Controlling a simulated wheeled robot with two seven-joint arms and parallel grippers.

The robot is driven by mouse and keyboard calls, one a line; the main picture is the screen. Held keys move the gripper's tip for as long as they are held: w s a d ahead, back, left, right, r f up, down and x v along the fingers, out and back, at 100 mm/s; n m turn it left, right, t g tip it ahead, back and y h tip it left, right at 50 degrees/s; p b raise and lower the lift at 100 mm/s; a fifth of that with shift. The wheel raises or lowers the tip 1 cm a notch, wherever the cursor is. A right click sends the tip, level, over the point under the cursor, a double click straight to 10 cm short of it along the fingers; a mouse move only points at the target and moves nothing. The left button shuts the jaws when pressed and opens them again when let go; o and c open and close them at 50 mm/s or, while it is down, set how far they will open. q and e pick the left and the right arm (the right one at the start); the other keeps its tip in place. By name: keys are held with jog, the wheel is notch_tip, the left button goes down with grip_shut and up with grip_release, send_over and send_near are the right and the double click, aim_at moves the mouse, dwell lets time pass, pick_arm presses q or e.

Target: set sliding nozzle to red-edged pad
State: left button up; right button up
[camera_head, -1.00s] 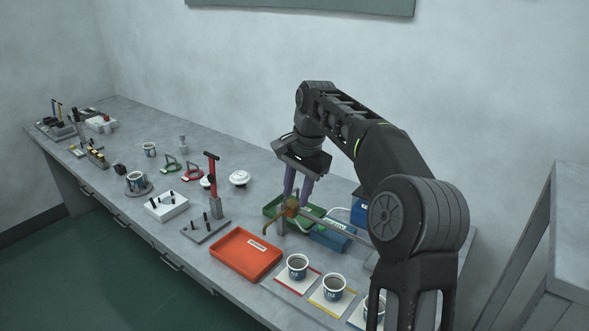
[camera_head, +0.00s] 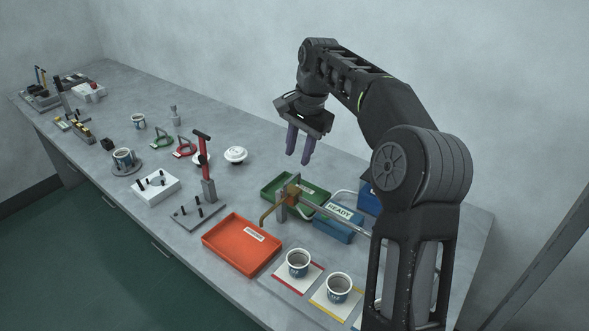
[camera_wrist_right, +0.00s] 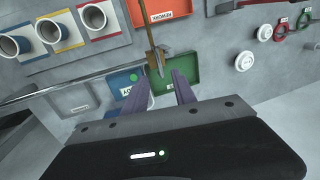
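The brass bent nozzle (camera_head: 266,212) sits with its orange slider block (camera_head: 292,191) at the left end of a metal rail (camera_head: 345,224), beside the green tray. The nozzle also shows in the wrist view (camera_wrist_right: 153,57). The red-edged pad (camera_head: 312,281) lies in front of the rail, right of the nozzle, and carries a paper cup (camera_head: 298,262). This pad also shows in the wrist view (camera_wrist_right: 112,36). My right gripper (camera_head: 298,160) is open and empty above and behind the nozzle, apart from it. My left gripper is not in view.
A yellow-edged pad (camera_head: 322,302) with a cup (camera_head: 338,288) stands right of the red-edged one. The orange tray (camera_head: 240,268), green tray (camera_head: 270,192) and blue READY box (camera_head: 336,225) surround the nozzle. A red-handled press (camera_head: 205,170) stands left.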

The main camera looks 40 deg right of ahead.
aim_at(293, 176)
jog(key=f, duration=0.4)
jog(key=w+f, duration=0.1)
jog(key=f, duration=0.1)
jog(key=shift+w+a+f, duration=0.1)
jog(key=shift+a+f, duration=0.15)
jog(key=shift+f, duration=0.1)
jog(key=shift+c, duration=0.5)
grip_shut()
dwell(0.6)
